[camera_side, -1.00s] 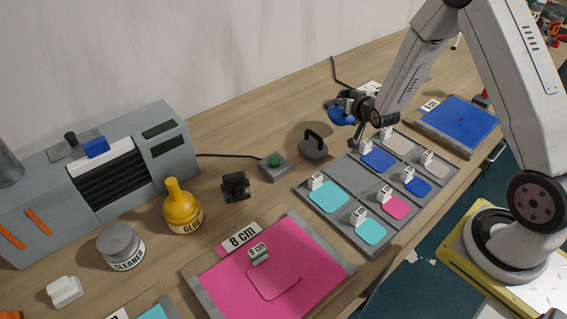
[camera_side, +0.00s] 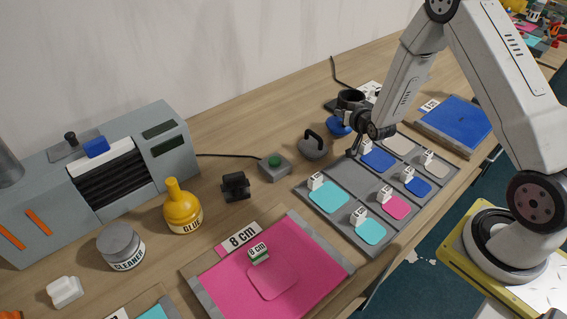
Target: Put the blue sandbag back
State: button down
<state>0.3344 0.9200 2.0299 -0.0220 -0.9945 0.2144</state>
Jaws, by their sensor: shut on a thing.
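The blue sandbag (camera_side: 338,125) shows as a small blue patch at the back of the bench, just left of my wrist and behind the grey tray. My gripper (camera_side: 350,112) is at its upper right, shut on it. The dark gripper parts hide much of the sandbag and the exact grip. I cannot tell whether the sandbag touches the bench.
A grey weight with a handle (camera_side: 313,146) stands close left of the sandbag. The grey compartment tray (camera_side: 352,175) holds several coloured pads with label cubes. A green-button box (camera_side: 274,166), yellow glue bottle (camera_side: 183,207) and pink mat (camera_side: 225,280) lie further left. A blue mat (camera_side: 456,121) is at right.

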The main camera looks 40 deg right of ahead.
jog(key=shift+f, duration=0.4)
jog(key=c, duration=0.6)
grip_release()
jog(key=shift+s+f, duration=0.1)
jog(key=shift+s, duration=0.05)
jog(key=shift+d, duration=0.1)
jog(key=shift+r, duration=0.65)
jog(key=shift+v, duration=5.9)
jog(key=shift+a+r, duration=0.15)
jog(key=shift+a, duration=0.05)
